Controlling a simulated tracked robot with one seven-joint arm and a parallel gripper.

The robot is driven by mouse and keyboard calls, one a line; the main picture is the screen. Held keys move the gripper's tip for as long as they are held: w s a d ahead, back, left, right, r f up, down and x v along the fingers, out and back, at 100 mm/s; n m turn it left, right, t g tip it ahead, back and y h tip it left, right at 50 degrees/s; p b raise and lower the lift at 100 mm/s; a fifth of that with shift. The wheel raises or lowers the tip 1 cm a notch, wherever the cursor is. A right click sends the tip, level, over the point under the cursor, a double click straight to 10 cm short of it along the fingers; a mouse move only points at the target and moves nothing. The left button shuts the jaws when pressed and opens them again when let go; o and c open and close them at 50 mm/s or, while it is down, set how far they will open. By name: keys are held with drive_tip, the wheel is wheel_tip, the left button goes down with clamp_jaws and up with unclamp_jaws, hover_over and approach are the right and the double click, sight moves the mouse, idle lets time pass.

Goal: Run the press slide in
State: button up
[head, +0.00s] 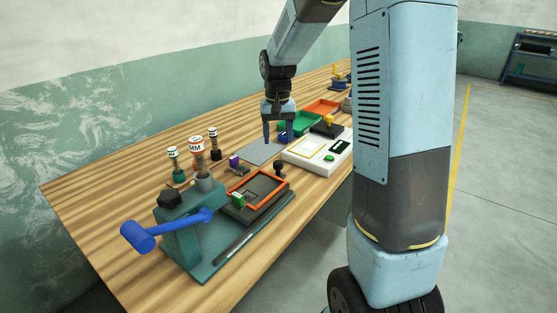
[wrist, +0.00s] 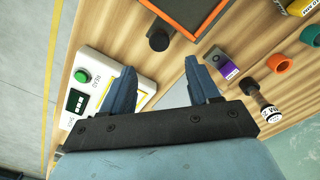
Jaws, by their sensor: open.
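The press (head: 182,232) is a teal body with a blue lever (head: 150,236), at the near left end of the bench. Its slide (head: 238,213) is a dark plate with an orange-rimmed frame (head: 284,184) on top, lying to the right of the press body. A dark knob (head: 280,166) stands at the slide's far end; it also shows in the wrist view (wrist: 158,40), ahead of the fingers. My gripper (head: 278,139) is open and empty, above a grey sheet beyond the knob. In the wrist view both fingers (wrist: 160,72) are spread apart, touching nothing visible.
A white device (head: 318,152) with a green button stands right of the gripper. A purple-labelled block (head: 234,162) and several stamp-like cylinders (head: 197,146) stand at the left. Green (head: 297,124) and orange (head: 322,107) trays lie farther back. A grey sheet (head: 258,152) lies flat below.

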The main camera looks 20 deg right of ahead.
sight(278, 161)
wheel_tip(278, 161, down, 9)
drive_tip(key=shift+f, duration=0.1)
idle(0.3)
drive_tip(key=shift+c, duration=0.2)
clamp_jaws()
idle(0.3)
